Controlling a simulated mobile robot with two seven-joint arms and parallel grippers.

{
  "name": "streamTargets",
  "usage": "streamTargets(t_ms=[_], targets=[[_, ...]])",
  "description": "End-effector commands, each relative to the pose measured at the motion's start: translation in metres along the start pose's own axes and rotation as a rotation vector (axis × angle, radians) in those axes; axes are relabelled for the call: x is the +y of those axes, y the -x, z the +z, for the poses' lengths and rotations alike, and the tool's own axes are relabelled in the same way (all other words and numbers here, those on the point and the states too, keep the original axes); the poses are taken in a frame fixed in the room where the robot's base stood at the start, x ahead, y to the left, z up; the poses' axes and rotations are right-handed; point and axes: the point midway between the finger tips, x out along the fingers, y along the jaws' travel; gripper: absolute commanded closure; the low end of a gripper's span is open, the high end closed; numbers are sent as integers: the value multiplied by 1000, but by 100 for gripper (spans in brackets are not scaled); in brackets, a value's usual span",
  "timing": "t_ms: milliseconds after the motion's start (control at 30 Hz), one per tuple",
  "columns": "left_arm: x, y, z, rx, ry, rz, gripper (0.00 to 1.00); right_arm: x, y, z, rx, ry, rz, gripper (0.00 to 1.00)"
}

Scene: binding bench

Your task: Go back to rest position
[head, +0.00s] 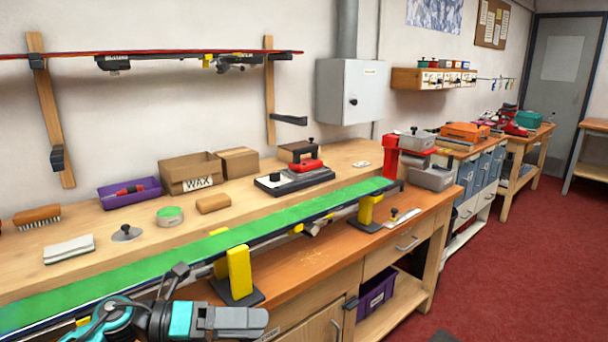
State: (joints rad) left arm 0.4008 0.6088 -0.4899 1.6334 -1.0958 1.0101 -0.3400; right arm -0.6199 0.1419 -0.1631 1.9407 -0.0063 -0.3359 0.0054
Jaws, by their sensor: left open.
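My left gripper (238,321) is at the bottom edge of the head view, left of centre, with its grey jaws pointing right. It is open, and I see nothing between the jaws. It shows in front of the bench, below the green ski base (210,248) and near the front yellow vise (239,270). The ski lies base up along the bench, resting over the yellow vises, and its left end runs out of the picture. My right gripper is not in view.
The wooden bench (330,163) holds a WAX box (190,172), a purple tray (130,194), a brush (36,216) and a red-handled iron (306,163). A grey cabinet (345,92) hangs above. The red carpet (520,260) at right is clear.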

Motion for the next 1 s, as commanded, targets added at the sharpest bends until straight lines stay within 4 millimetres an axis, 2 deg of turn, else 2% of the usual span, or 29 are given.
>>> streamTargets(t_ms=[67,167,267,333,367,467,600,700,800,900,1000], targets=[[-5,-12,-6,-187,204,-103,3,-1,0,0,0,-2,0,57],[1,-10,-7,-425,478,-197,3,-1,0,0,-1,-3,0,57],[21,4,-17,-658,780,-261,3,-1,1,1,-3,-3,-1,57],[42,17,-32,-819,1003,-288,3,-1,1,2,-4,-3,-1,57],[52,23,-42,-887,1100,-295,3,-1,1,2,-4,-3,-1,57],[86,44,-86,-1107,1432,-299,3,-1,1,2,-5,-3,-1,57],[119,65,-165,-1363,1845,-265,3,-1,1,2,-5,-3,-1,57],[128,73,-210,-1480,2046,-236,3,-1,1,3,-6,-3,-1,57],[130,76,-238,-1545,2166,-213,3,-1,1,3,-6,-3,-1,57],[131,77,-250,-1573,2218,-205,3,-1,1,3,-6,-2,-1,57],[131,77,-252,-1578,2226,-201,3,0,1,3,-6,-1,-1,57]])
